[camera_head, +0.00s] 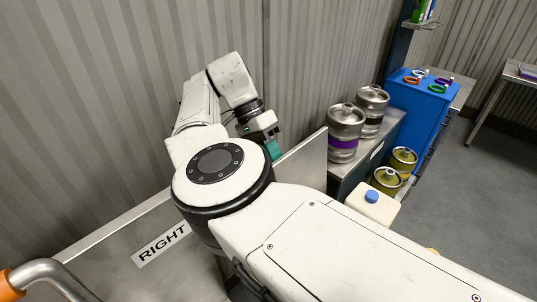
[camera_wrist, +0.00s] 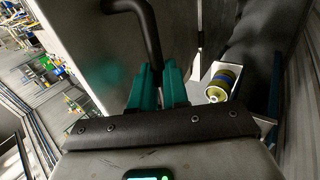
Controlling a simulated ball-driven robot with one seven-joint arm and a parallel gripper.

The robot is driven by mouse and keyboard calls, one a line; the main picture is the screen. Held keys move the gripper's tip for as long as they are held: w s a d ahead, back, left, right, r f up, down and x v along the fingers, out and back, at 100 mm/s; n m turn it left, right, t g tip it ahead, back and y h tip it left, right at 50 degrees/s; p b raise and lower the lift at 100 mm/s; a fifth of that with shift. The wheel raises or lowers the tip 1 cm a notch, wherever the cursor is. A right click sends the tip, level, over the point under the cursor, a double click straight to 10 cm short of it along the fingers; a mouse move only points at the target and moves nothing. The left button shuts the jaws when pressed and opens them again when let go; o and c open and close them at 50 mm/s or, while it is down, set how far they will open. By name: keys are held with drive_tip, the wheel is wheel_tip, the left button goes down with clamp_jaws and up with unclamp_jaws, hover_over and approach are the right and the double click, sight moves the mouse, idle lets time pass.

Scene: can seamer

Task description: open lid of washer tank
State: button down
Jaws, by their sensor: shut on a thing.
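My gripper (camera_head: 272,149) is past the bend of my arm in the head view, beside a raised metal panel. In the wrist view its two teal fingers (camera_wrist: 157,82) are shut on a dark, bent bar handle (camera_wrist: 148,30). The handle stands against a smooth grey metal panel (camera_wrist: 78,45), which looks like the tank lid. In the head view a steel panel (camera_head: 305,165) stands tilted just right of the gripper; I cannot tell for sure that it is the same one. A steel surface marked RIGHT (camera_head: 160,244) is at lower left. My arm hides much of the tank.
Steel kegs (camera_head: 345,132) stand on a counter at right. Olive kegs (camera_head: 388,180) and a white jug with a blue cap (camera_head: 371,205) are nearer. A blue cabinet (camera_head: 420,105) stands behind. A corrugated wall (camera_head: 120,80) is close behind my arm. Open floor (camera_head: 490,190) lies at right.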

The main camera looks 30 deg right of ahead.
drive_tip(key=shift+a+f, duration=0.15)
drive_tip(key=shift+f, duration=0.3)
drive_tip(key=c, duration=1.1)
unclamp_jaws()
drive_tip(key=shift+r, duration=0.15)
drive_tip(key=shift+w, duration=0.1)
drive_tip(key=shift+r, duration=0.2)
drive_tip(key=s+r, duration=0.1)
drive_tip(key=r, duration=0.1)
drive_tip(key=s+r, duration=0.2)
drive_tip(key=r, duration=0.1)
drive_tip(key=s+r, duration=0.1)
drive_tip(key=r, duration=0.2)
drive_tip(key=shift+s+a, duration=0.1)
drive_tip(key=shift+s, duration=0.15)
drive_tip(key=s+r+b, duration=0.1)
drive_tip(key=s, duration=0.2)
drive_tip(key=s+r, duration=0.2)
drive_tip(key=s, duration=0.1)
drive_tip(key=s+r+b, duration=0.1)
drive_tip(key=s, duration=0.2)
drive_tip(key=shift+s+a+r+b, duration=0.2)
drive_tip(key=shift+s+r+b, duration=0.05)
drive_tip(key=shift+r+b, duration=0.1)
